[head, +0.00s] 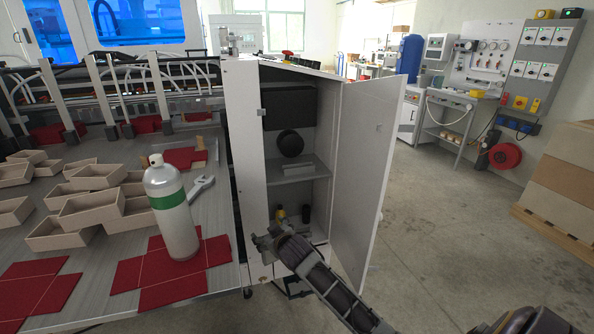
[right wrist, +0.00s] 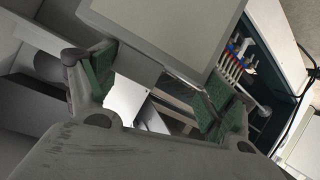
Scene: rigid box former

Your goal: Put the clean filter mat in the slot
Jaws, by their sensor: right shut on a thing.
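My right gripper (head: 264,241) is at the lower front of an open white cabinet (head: 241,150). In the right wrist view its green-padded fingers (right wrist: 160,86) are wide apart and shut on a flat pale panel with a grey edge (right wrist: 175,22). The panel runs out of the top of that view; I cannot tell for sure that it is the clean filter mat. It is not clear in the head view. Inside the cabinet are a dark box (head: 290,107), a round black part (head: 290,143) and a light grey block (head: 298,169). I cannot make out the slot. My left gripper is not in view.
The cabinet door (head: 367,165) stands open to the right. The floor (head: 440,220) to the right is mostly clear.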

